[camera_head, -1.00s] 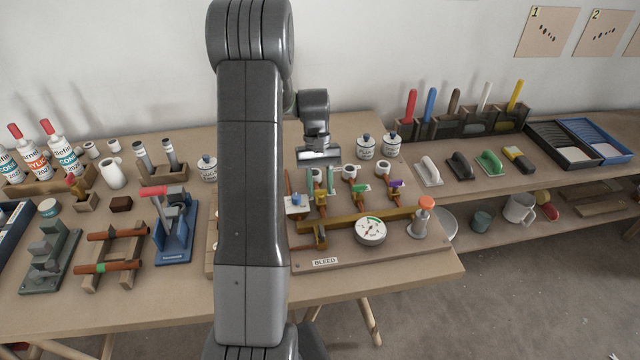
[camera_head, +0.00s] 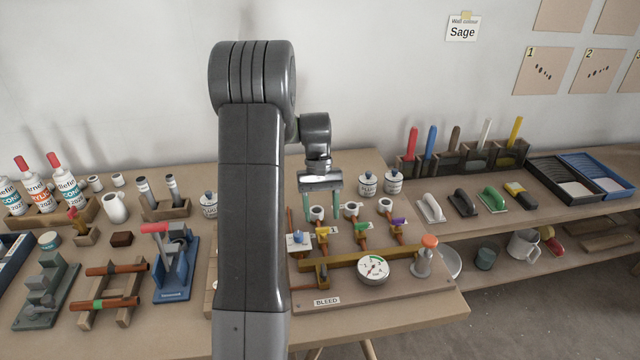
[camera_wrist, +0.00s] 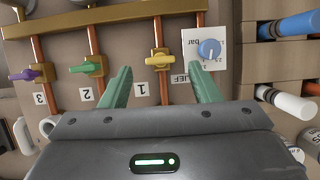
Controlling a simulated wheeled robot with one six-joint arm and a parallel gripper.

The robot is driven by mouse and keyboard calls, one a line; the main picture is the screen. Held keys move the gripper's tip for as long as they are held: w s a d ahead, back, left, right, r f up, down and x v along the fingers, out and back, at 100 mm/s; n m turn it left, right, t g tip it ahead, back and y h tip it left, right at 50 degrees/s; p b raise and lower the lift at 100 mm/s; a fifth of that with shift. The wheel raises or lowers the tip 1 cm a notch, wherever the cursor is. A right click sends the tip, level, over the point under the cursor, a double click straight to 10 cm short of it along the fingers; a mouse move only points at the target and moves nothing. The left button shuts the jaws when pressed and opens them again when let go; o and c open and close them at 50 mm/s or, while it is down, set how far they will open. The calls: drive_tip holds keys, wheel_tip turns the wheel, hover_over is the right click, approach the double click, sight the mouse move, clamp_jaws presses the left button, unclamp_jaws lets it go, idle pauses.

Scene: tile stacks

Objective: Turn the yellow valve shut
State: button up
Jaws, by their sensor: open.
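The yellow valve (camera_wrist: 158,60) sits on the copper pipe labelled 1 in the wrist view, and its handle appears to lie across the pipe. In the head view the yellow valve (camera_head: 322,231) is on the BLEED board, left of the green one. My gripper (camera_wrist: 160,74) is open and empty, with one green finger on each side of the yellow valve in the picture. In the head view my gripper (camera_head: 321,211) hangs just above the valve, fingers pointing down. I cannot tell the exact gap between fingertips and handle.
A green valve (camera_wrist: 88,68) and a purple valve (camera_wrist: 24,75) stand on the neighbouring pipes. A blue knob (camera_wrist: 208,49) on a white plate is close to the right finger. A brass manifold (camera_head: 350,256), a gauge (camera_head: 373,270) and an orange-topped post (camera_head: 424,258) are also on the board.

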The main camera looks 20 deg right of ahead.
sight(322, 228)
drive_tip(key=v, duration=1)
drive_tip(key=x, duration=1.3)
drive_tip(key=shift+s+f, duration=0.15)
drive_tip(key=shift+f, duration=0.2)
drive_tip(key=shift+r, duration=0.1)
